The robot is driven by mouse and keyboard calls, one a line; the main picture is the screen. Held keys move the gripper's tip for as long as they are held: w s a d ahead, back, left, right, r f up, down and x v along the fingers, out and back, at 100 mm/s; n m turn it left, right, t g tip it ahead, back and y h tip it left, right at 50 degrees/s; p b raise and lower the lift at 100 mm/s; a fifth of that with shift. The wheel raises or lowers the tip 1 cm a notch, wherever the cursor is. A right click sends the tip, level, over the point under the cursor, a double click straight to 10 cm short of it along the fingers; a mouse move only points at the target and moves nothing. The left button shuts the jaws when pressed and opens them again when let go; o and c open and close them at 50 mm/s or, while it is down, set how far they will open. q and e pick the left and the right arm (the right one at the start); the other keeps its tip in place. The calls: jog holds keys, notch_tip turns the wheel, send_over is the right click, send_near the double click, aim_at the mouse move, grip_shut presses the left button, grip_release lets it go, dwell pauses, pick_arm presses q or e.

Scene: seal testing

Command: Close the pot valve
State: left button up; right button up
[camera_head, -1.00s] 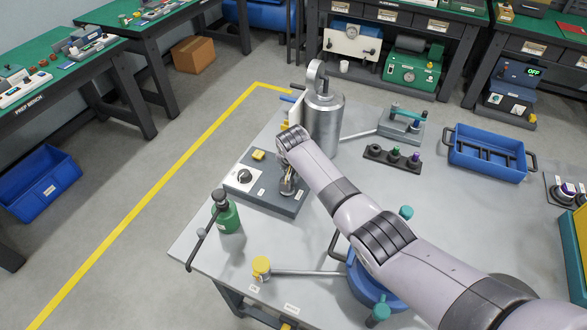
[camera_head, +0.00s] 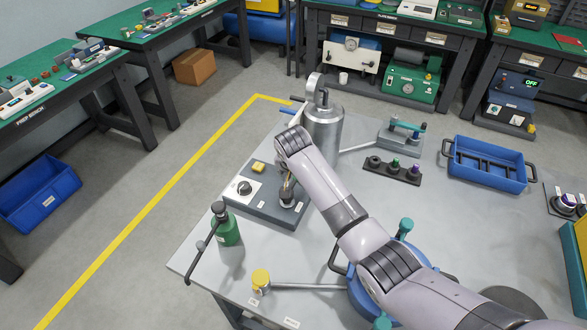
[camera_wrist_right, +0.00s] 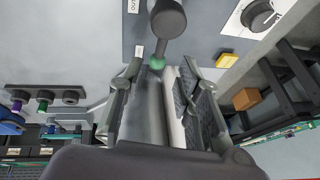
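The blue pot (camera_head: 357,292) with teal knobs stands at the front of the grey table, partly hidden under my right arm. A pipe joins it to a yellow-topped valve (camera_head: 261,279) on its left. Another valve with a teal handle (camera_head: 404,125) stands at the back, with a pipe towards the silver canister (camera_head: 323,128). My right gripper (camera_wrist_right: 160,90) is open, its fingers apart. In the head view my wrist hides most of this gripper. My left gripper is out of view.
A green bottle (camera_head: 227,230) and a dark lever stand at the table's left edge. A black holder (camera_head: 391,172) with several plugs and a blue tray (camera_head: 486,165) lie at the right. The front left table surface is mostly clear.

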jog(key=v, duration=0.6)
jog(key=shift+f, duration=0.1)
dwell(0.4)
